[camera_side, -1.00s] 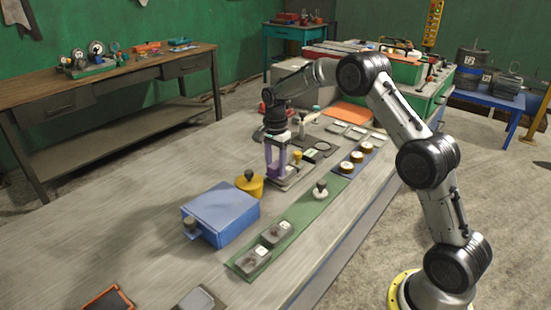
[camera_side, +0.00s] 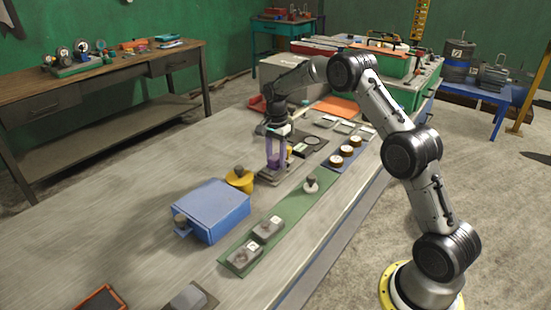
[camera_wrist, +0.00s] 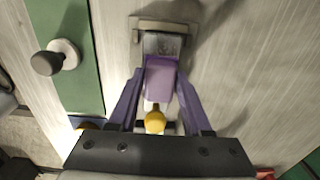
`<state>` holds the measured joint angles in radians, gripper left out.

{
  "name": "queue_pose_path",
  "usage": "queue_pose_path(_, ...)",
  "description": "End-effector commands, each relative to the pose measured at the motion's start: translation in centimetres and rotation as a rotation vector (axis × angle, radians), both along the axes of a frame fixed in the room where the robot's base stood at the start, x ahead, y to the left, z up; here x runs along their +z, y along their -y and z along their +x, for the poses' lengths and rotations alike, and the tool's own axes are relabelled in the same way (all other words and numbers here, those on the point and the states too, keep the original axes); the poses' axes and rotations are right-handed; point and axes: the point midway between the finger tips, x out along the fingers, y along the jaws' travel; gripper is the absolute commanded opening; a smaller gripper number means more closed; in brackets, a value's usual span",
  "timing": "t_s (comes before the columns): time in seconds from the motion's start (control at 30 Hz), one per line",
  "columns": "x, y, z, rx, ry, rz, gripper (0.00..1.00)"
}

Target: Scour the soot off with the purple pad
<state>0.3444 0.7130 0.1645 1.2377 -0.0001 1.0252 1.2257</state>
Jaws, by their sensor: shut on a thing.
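My gripper (camera_side: 276,164) is over the table with its purple fingers pointing down. In the wrist view the fingers (camera_wrist: 160,76) are shut on a purple pad (camera_wrist: 160,78) with a yellow knob (camera_wrist: 155,121). The far end of the pad is at a dark grey, smudged patch (camera_wrist: 162,44) on a pale grey holder (camera_wrist: 139,28). I cannot tell whether the pad touches it. In the side view the fingers mostly hide the pad, and a grey plate (camera_side: 268,179) lies below. How much soot is there is not clear.
A blue box (camera_side: 212,212) and a yellow tin (camera_side: 239,181) stand nearby to the left. A green strip (camera_side: 285,215) with grey blocks and a knobbed piece (camera_side: 311,184) runs along the right. A blue strip (camera_side: 333,164) holds round pieces. The near left table is mostly clear.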

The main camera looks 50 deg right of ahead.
Motion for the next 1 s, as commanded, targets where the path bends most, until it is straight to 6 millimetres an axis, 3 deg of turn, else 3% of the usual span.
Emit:
queue_pose_path(0.57, -0.1, -5.4, -0.1, 0.001, -0.003, 0.001, 0.04)
queue_pose_path(0.63, 0.4, -5.4, 0.0, -0.001, -0.001, 0.001, 0.04)
queue_pose_path(0.7, 2.2, -5.3, 0.0, -0.001, 0.004, -0.001, 0.04)
queue_pose_path(1.0, 4.7, -5.3, 0.0, -0.001, 0.002, 0.0, 0.04)
